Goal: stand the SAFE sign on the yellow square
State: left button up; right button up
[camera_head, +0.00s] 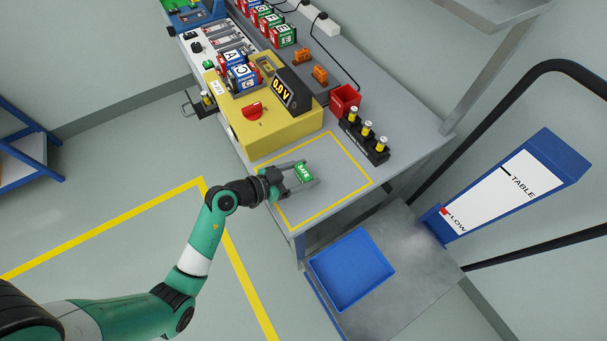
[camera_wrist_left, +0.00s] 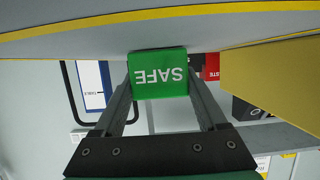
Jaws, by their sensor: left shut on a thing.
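The SAFE sign (camera_head: 304,172) is a small green plate with white lettering. In the head view it is over the inside of the yellow square (camera_head: 345,154), an outline marked on the grey bench top. My left gripper (camera_head: 308,175) is shut on the sign, one finger along each side. In the left wrist view, which is upside down, the SAFE sign (camera_wrist_left: 158,76) is between the fingers, its face toward the camera. Its lower edge is at or very near the bench top; I cannot tell whether it touches. My right gripper is not in view.
A yellow meter box (camera_head: 262,125) reading 0.0 V borders the square. A red bin (camera_head: 345,98) and a black rack (camera_head: 366,140) with yellow-topped items stand behind it. A blue tray (camera_head: 350,270) lies on a lower metal platform in front of the bench.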

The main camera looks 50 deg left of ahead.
pick_arm(q)
jog(key=shift+f, duration=0.1)
jog(key=o, duration=1.3)
jog(key=shift+s+r, duration=0.2)
jog(key=shift+r, duration=0.15)
jog(key=p+v, duration=0.5)
jog(key=v, duration=0.5)
jog(key=shift+s+a+r+p, duration=0.15)
jog(key=shift+s+p, duration=0.15)
jog(key=shift+s, duration=0.45)
